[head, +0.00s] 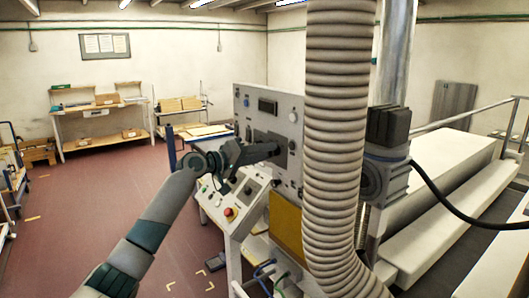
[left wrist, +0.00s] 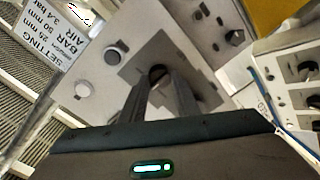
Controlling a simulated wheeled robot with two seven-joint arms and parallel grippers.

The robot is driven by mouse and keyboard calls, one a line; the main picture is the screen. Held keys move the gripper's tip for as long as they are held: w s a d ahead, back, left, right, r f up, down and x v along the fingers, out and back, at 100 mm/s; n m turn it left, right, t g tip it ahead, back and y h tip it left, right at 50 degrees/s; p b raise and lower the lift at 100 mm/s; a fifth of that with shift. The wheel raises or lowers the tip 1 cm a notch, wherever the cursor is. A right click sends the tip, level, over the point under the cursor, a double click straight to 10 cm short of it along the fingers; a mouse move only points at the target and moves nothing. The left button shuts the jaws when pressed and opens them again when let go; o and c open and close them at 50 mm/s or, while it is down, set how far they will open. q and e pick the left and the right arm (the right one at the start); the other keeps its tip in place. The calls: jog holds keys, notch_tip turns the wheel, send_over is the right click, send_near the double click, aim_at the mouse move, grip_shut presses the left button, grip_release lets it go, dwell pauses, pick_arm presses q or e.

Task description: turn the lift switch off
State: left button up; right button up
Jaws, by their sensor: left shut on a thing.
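The grey upright panel (head: 287,112) stands in the middle of the head view, partly hidden by a ribbed hose. My left gripper (head: 273,149) reaches it from the left, its fingertips at a darker grey plate on the panel. In the left wrist view the two fingers (left wrist: 160,88) close around a small dark switch knob (left wrist: 157,71) on that plate (left wrist: 130,70). I take this knob for the lift switch; no label for it is readable. The fingers hide part of the knob, so its setting cannot be told. My right gripper is not in view.
A sloped console with a red button (head: 229,212) stands below my left gripper. The thick ribbed hose (head: 335,130) hangs close right of the panel. A dark motor (head: 388,125) and white steps lie further right. The red floor at left is mostly clear.

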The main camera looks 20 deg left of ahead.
pick_arm(q)
jog(key=o, duration=1)
jog(key=shift+o, duration=0.2)
jog(key=shift+s+a, duration=0.1)
jog(key=f+b+v, duration=0.1)
jog(key=b+v, duration=0.6)
jog(key=v, duration=1)
jog(key=shift+r, duration=0.4)
jog(key=shift+a, duration=0.1)
